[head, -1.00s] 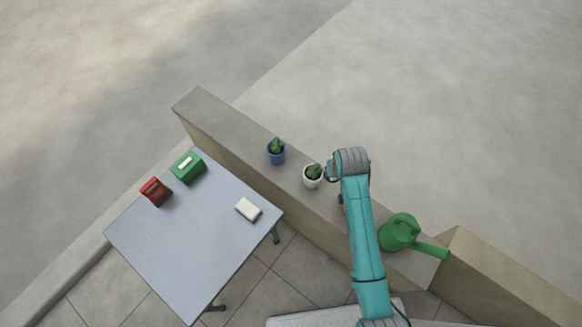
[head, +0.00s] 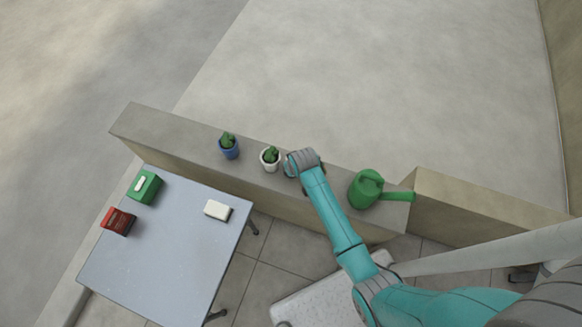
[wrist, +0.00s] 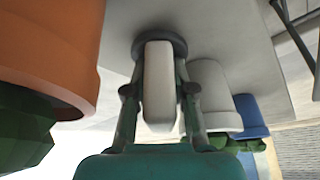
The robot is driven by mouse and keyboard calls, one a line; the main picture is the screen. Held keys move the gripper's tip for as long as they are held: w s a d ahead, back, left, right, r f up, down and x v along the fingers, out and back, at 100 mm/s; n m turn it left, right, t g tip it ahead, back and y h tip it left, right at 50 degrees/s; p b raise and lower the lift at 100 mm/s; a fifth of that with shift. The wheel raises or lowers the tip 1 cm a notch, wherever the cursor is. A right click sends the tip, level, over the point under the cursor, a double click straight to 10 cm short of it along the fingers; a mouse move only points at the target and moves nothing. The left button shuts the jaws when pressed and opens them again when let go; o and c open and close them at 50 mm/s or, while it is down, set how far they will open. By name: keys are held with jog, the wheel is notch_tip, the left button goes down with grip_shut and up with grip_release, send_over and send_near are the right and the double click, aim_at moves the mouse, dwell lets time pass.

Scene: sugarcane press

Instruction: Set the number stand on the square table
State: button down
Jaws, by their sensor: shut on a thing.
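The number stand (wrist: 158,85) shows in the wrist view as a pale upright plate on a dark round base. My gripper (wrist: 159,92) is shut on it, one finger on each side of the plate. The stand is at the grey ledge, and I cannot tell whether its base touches the top. In the head view the end of my arm hides the stand and the fingers. The square table (head: 165,250) is at the left in the head view, with a pale grey top. The gripper is up and to the right of it, beyond the white pot.
The white pot (head: 270,160) and blue pot (head: 229,149) stand on the ledge (head: 165,130), with a green watering can (head: 366,189) at right. An orange pot (wrist: 55,45) is close beside my gripper. A green box (head: 144,187), red object (head: 117,221) and white block (head: 217,210) occupy the table; its middle is bare.

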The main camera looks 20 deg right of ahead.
jog(key=shift+f, duration=0.4)
jog(key=c, duration=1)
grip_release()
jog(key=shift+f, duration=0.1)
jog(key=v, duration=1.2)
jog(key=shift+s, duration=0.1)
